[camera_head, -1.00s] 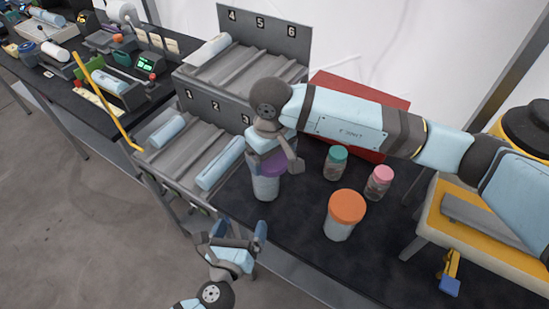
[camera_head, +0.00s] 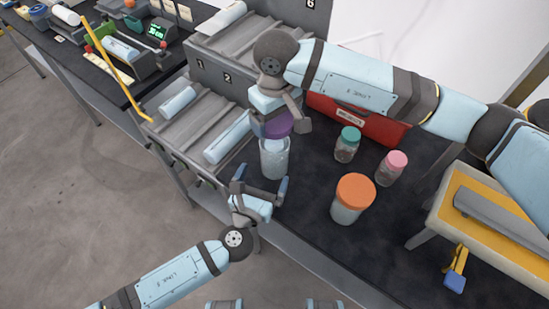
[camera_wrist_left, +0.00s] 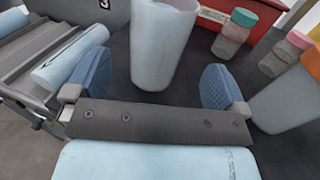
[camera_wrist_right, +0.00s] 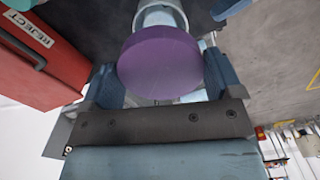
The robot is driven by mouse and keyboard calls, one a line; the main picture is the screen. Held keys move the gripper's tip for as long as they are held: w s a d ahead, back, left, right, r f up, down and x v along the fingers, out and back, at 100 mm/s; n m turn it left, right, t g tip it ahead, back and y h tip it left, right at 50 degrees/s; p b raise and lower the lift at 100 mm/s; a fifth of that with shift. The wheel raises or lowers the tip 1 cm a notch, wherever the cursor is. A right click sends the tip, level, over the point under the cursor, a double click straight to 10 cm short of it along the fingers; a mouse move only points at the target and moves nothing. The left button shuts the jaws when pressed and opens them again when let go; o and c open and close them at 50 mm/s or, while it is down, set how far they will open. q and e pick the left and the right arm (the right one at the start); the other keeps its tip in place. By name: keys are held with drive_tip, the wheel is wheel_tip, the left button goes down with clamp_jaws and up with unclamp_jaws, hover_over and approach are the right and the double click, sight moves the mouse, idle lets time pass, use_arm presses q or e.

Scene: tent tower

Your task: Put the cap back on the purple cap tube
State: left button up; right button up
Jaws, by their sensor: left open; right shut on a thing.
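The purple cap (camera_head: 278,125) is in my right gripper (camera_head: 279,118), which is shut on it above the tube. The right wrist view shows the purple cap (camera_wrist_right: 160,62) between the two blue fingers. The tube body (camera_head: 274,160) is pale and stands upright on the dark table, right below the cap. In the head view a gap shows between cap and rim. My left gripper (camera_head: 260,190) is open in front of the tube, low down. In the left wrist view the tube (camera_wrist_left: 160,45) stands beyond and between the open fingers, apparently untouched.
An orange-capped jar (camera_head: 352,198), a teal-capped jar (camera_head: 347,145) and a pink-capped jar (camera_head: 391,168) stand to the right. A red bin (camera_head: 358,122) is behind them. A grey numbered rack (camera_head: 200,130) with pale tubes is on the left. The table's front edge is near my left gripper.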

use_arm(q)
drive_tip(key=x, duration=0.7)
drive_tip(key=shift+w+d, duration=0.15)
drive_tip(key=shift+w, duration=0.2)
drive_tip(key=c, duration=1.2)
use_arm(e)
hover_over(276, 147)
drive_tip(key=shift+f, duration=2.5)
drive_tip(key=shift+f, duration=0.9)
drive_tip(key=shift+f, duration=0.6)
drive_tip(key=o, duration=0.7)
